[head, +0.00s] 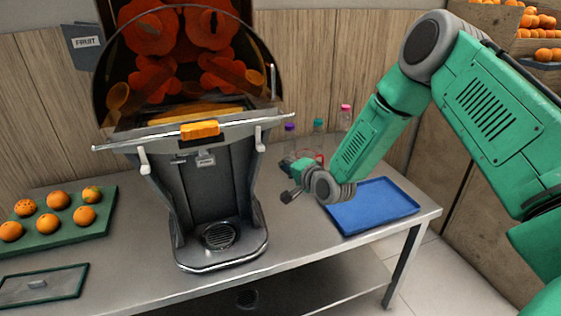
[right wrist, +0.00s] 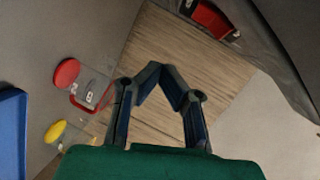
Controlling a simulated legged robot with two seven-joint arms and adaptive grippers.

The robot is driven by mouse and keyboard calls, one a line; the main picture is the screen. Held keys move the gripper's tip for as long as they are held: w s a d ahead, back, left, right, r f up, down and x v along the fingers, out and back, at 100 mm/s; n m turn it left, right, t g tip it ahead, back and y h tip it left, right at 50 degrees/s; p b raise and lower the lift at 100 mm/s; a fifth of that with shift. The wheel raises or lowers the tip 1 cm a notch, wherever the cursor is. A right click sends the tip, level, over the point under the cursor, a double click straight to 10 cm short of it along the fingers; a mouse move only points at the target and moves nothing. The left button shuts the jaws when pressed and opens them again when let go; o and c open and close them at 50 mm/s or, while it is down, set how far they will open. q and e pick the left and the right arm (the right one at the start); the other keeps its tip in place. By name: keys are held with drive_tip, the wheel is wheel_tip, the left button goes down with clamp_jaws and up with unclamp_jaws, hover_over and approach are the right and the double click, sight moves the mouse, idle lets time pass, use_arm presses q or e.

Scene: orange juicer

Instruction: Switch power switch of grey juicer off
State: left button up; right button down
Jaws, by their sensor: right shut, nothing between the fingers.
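The grey juicer (head: 205,190) stands on the metal table, with oranges behind its dark clear cover. No power switch can be made out on it in the head view. In the right wrist view a red part (right wrist: 212,20) sits in a dark grey surface at the top right; it may be the power switch on the juicer's side. My right gripper (head: 288,196) is to the right of the juicer, apart from it. In the right wrist view its fingertips (right wrist: 157,67) meet with nothing between them, below and left of the red part. My left gripper is not in view.
A blue tray (head: 372,208) lies below my right arm. Bottles with coloured caps (head: 345,118) stand behind the gripper by the wooden wall. A green tray (head: 103,222) of several oranges is left of the juicer. A crate of oranges (head: 490,25) is at the top right.

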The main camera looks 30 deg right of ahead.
drive_tip(key=s+a+r, duration=0.2)
drive_tip(key=s+a, duration=0.2)
drive_tip(key=s, duration=0.2)
drive_tip(key=s+a+f+n+g+y, duration=0.1)
drive_tip(key=s+a+f+n+g, duration=0.3)
drive_tip(key=s+f, duration=0.4)
drive_tip(key=s+a+f+n+g+y, duration=0.1)
drive_tip(key=s+a+f+n+g, duration=0.35)
drive_tip(key=s+f, duration=0.45)
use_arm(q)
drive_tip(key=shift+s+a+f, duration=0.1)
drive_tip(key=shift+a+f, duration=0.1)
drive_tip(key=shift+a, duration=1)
use_arm(e)
drive_tip(key=s+a+f+n+g+h, duration=0.1)
drive_tip(key=s+f+n+g, duration=0.1)
drive_tip(key=s, duration=0.8)
drive_tip(key=s+a+f+n+g+h, duration=0.1)
drive_tip(key=s+n+g, duration=0.3)
drive_tip(key=s, duration=0.7)
drive_tip(key=shift+a+f+n, duration=0.6)
drive_tip(key=shift+a+n, duration=0.05)
drive_tip(key=shift+n, duration=0.1)
